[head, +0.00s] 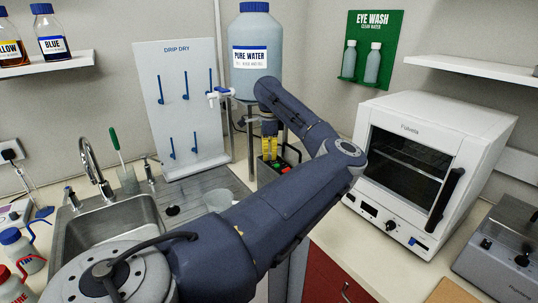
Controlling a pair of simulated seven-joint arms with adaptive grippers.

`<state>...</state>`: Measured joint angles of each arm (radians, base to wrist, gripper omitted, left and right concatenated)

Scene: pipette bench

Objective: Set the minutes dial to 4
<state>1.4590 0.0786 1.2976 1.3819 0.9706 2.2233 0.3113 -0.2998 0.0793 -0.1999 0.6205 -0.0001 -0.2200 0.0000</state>
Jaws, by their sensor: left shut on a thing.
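My left gripper (269,147), with yellow fingers, points down behind my forearm, below the large water bottle. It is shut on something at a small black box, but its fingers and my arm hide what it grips. The black box (292,156) shows small red and green parts on top. I cannot make out a dial marked minutes or any number setting. A dark round knob (390,226) is on the white oven's front panel, apart from my gripper. My right gripper is not in view.
The white oven (466,115) stands at right, door closed. A grey device (500,250) with dark knobs is at the far right. The sink (108,232) and drip-dry board (180,60) are at left. The water bottle (256,85) stands above my gripper.

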